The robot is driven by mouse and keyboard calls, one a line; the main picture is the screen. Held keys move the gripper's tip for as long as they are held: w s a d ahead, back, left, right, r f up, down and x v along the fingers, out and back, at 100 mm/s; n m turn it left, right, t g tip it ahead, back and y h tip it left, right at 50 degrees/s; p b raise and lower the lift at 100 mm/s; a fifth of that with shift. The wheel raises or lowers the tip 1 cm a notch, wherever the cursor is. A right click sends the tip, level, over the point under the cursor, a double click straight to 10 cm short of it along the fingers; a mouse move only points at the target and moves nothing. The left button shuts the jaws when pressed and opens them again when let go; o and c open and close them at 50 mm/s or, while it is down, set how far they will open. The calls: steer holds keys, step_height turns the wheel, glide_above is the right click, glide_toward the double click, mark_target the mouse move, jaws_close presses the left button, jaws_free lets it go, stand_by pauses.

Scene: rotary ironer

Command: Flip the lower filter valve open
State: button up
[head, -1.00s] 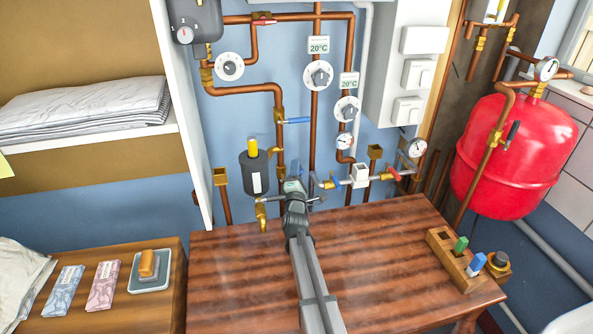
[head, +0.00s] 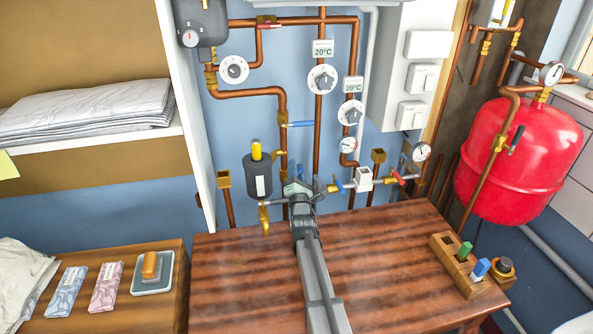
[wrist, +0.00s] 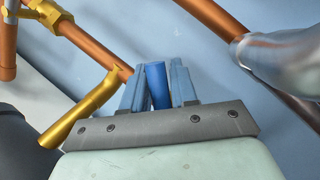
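The filter (head: 258,177) is a dark cylinder with a yellow top and a white label, mounted on the copper pipework. The upper valve's blue lever (head: 300,124) sticks out to the right from the vertical pipe. My gripper (head: 298,187) is at the pipes just right of and below the filter, and covers the lower valve in the head view. In the wrist view a blue lever (wrist: 157,85) stands between the two fingers of my gripper (wrist: 158,88), close against both. The lever's far end and its joint to the pipe are hidden.
To the right are another blue lever (head: 336,187) and a red lever (head: 398,178). The wooden table top (head: 380,260) lies below, mostly clear.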

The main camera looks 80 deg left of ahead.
steer(key=shift+o, duration=1.2)
steer(key=shift+m, duration=0.3)
